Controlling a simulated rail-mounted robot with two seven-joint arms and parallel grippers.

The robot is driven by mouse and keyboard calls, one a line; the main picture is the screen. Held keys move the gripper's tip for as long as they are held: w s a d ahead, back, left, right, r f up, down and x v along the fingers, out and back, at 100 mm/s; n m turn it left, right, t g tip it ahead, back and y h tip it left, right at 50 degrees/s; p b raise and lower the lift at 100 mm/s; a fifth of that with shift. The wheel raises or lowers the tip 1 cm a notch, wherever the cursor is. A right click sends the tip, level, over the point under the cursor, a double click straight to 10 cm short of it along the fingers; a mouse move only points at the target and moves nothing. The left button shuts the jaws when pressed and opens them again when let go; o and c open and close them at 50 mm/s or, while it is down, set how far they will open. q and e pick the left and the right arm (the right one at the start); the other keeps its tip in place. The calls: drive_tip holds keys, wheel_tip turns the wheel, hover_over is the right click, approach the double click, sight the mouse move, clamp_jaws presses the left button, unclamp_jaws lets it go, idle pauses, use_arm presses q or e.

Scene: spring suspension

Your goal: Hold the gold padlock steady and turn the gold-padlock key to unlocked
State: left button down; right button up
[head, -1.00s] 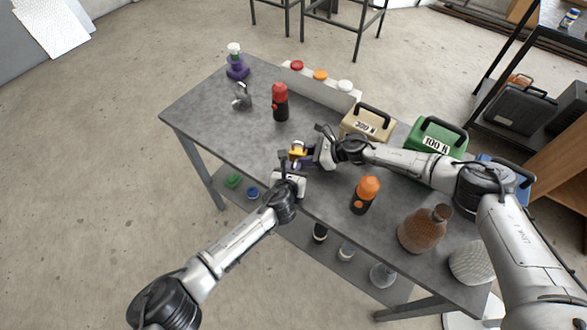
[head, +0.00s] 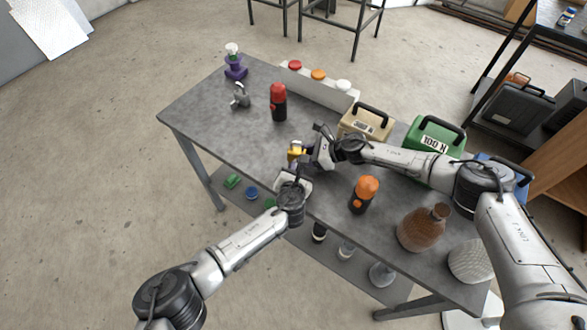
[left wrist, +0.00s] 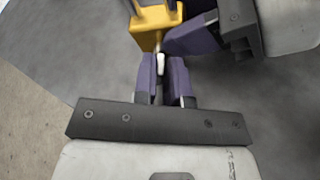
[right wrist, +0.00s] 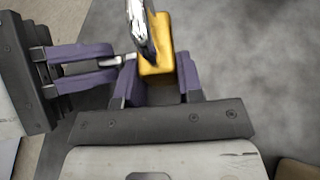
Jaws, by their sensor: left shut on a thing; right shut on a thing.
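The gold padlock (head: 296,149) is at the front edge of the table, mostly hidden by my grippers in the head view. In the right wrist view my right gripper (right wrist: 160,80) is shut on the padlock body (right wrist: 158,58), with a silver shackle (right wrist: 140,28) beyond. My left gripper (left wrist: 165,72) is shut on the key (left wrist: 160,64), a small pale piece between its purple fingertips. The key points at the padlock body (left wrist: 155,28) in the left wrist view. Whether the key sits fully in the lock, and its turn angle, cannot be told.
On the grey table (head: 215,115) stand a red-topped bottle (head: 279,103), an orange-topped bottle (head: 364,195), a brown jug (head: 424,228), and beige (head: 366,122) and green (head: 434,138) weight cases. The table's left part is mostly clear.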

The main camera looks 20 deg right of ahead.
use_arm(q)
drive_tip(key=shift+f+m, duration=0.1)
drive_tip(key=shift+m, duration=0.4)
drive_tip(key=shift+t, duration=0.3)
drive_tip(key=c, duration=1.2)
unclamp_jaws()
drive_tip(key=shift+o, duration=0.2)
drive_tip(key=shift+s, duration=0.15)
drive_tip(key=v, duration=1.1)
drive_tip(key=shift+s+r, duration=0.25)
drive_tip(key=shift+s, duration=0.1)
